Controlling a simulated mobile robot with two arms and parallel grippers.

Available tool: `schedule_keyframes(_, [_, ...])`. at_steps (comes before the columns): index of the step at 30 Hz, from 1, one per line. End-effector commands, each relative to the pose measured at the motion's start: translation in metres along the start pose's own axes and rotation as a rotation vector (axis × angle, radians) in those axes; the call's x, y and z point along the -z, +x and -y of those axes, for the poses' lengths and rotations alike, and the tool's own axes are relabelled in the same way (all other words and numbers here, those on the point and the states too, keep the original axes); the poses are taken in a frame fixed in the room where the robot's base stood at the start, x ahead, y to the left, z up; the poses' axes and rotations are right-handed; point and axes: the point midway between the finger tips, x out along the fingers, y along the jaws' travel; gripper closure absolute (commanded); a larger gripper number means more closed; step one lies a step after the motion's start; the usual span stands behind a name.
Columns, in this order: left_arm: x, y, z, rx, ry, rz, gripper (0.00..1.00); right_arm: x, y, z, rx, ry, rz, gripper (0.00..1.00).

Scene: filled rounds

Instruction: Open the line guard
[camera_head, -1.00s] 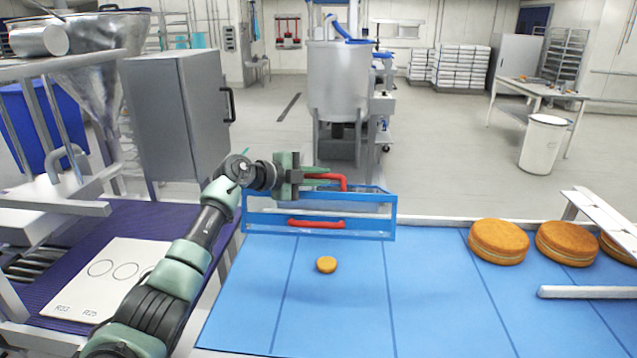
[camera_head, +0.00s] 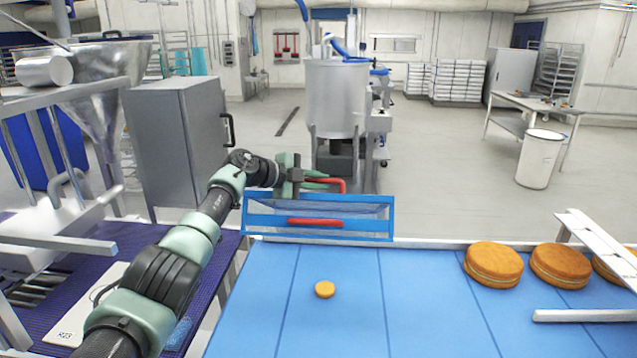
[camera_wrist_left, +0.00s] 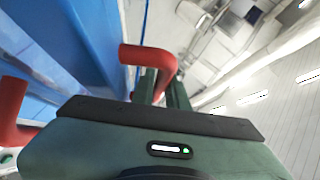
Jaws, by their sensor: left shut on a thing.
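The line guard (camera_head: 390,220) is a blue frame with a clear panel at the far edge of the blue belt. It has a red handle (camera_head: 316,222) along its front and another red handle (camera_head: 342,186) at the top. My left gripper (camera_head: 322,182) is shut on the top red handle. In the left wrist view this handle (camera_wrist_left: 148,55) bends over the green fingers, and part of the grip is hidden. A second red handle (camera_wrist_left: 12,105) shows at that view's left edge. My right gripper is not in view.
Large round cakes (camera_head: 493,265) stand at the right beside a white rail (camera_head: 585,315). A grey cabinet (camera_head: 175,140) is behind my left arm. A steel tank (camera_head: 335,95) stands beyond the guard.

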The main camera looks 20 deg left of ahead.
Motion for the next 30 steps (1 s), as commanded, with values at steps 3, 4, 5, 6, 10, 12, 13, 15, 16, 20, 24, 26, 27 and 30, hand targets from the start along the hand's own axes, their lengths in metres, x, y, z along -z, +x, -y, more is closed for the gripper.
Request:
schedule_keyframes(3, [0.000, 0.000, 0.000, 0.000, 0.000, 0.000, 1.00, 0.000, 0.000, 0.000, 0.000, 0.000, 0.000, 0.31])
schedule_keyframes(4, [0.000, 0.000, 0.000, 0.000, 0.000, 0.000, 1.00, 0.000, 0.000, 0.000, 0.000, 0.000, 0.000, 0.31])
schedule_keyframes(5, [0.000, 0.000, 0.000, 0.000, 0.000, 0.000, 1.00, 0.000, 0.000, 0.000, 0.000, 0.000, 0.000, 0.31])
schedule_keyframes(6, [0.000, 0.000, 0.000, 0.000, 0.000, 0.000, 1.00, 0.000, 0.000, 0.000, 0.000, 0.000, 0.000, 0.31])
schedule_keyframes(10, [0.000, 0.000, 0.000, 0.000, 0.000, 0.000, 0.83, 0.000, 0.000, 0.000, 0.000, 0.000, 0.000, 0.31])
schedule_keyframes(12, [0.000, 0.000, 0.000, 0.000, 0.000, 0.000, 0.64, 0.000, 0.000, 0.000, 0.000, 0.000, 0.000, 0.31])
schedule_keyframes(13, [0.000, 0.000, 0.000, 0.000, 0.000, 0.000, 0.64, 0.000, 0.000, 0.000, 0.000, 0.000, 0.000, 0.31])
schedule_keyframes(15, [0.000, 0.000, 0.000, 0.000, 0.000, 0.000, 0.64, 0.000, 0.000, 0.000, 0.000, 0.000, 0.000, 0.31])
schedule_keyframes(16, [0.000, 0.000, 0.000, 0.000, 0.000, 0.000, 0.64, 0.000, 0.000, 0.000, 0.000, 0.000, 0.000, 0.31])
schedule_keyframes(20, [0.000, 0.000, 0.000, 0.000, 0.000, 0.000, 0.64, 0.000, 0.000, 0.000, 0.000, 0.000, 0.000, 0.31])
schedule_keyframes(24, [-0.002, -0.003, 0.000, 0.001, 0.001, 0.001, 0.64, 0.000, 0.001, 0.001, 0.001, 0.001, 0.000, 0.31])
schedule_keyframes(26, [-0.003, -0.006, 0.000, 0.002, 0.001, 0.002, 0.64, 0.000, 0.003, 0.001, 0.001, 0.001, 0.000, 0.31])
schedule_keyframes(27, [-0.003, -0.009, -0.001, 0.002, 0.001, 0.003, 0.64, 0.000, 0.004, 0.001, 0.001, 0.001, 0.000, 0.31])
schedule_keyframes(30, [-0.003, -0.019, -0.001, 0.003, 0.003, 0.003, 0.64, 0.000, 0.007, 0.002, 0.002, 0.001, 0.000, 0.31])
